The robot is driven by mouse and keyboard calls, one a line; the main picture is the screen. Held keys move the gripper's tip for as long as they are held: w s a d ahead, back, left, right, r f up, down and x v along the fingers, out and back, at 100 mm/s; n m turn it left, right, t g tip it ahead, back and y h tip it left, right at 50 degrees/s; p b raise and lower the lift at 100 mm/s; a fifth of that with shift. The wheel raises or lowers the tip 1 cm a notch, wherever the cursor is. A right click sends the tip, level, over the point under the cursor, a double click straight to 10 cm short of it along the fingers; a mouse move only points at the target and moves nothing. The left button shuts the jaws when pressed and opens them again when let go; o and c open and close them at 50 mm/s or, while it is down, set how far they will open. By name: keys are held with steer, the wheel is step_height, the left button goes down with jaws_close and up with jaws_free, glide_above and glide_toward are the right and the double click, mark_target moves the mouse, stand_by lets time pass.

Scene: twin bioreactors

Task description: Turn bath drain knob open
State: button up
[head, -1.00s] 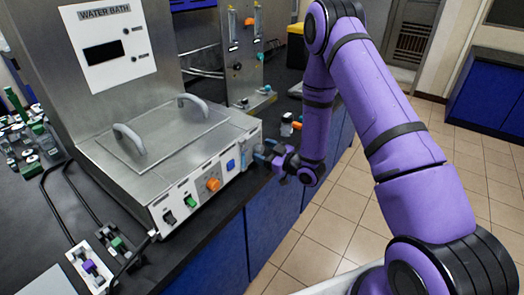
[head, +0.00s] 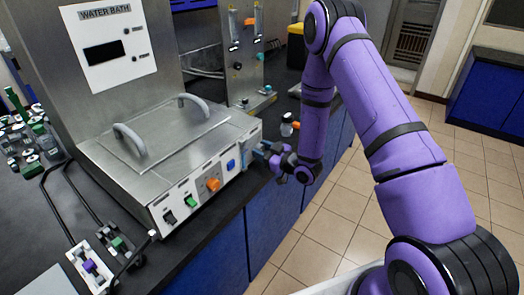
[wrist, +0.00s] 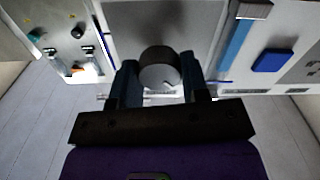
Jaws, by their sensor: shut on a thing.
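The drain knob (wrist: 158,72) is a round, grey, dark-sided knob in the wrist view, sitting between my fingers. My gripper (wrist: 160,80) is shut on it, with one blue finger on each side. In the head view my gripper (head: 262,149) is at the right end of the water bath (head: 165,150). There the knob is too small and too hidden to make out. A pale line shows on the knob's face, but I cannot tell how far it is turned.
A small bottle with an orange top (head: 289,125) stands behind my gripper. The floor at right is clear.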

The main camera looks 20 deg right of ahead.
steer(key=m, duration=0.4)
steer(key=shift+d, duration=0.15)
steer(key=m, duration=0.4)
steer(key=shift+m, duration=0.4)
steer(key=m, duration=0.4)
steer(key=shift+f+m, duration=0.1)
steer(key=shift+m, duration=2.2)
steer(key=o, duration=0.9)
steer(key=v, duration=1)
steer(key=shift+s+d, duration=0.2)
steer(key=shift+s, duration=0.05)
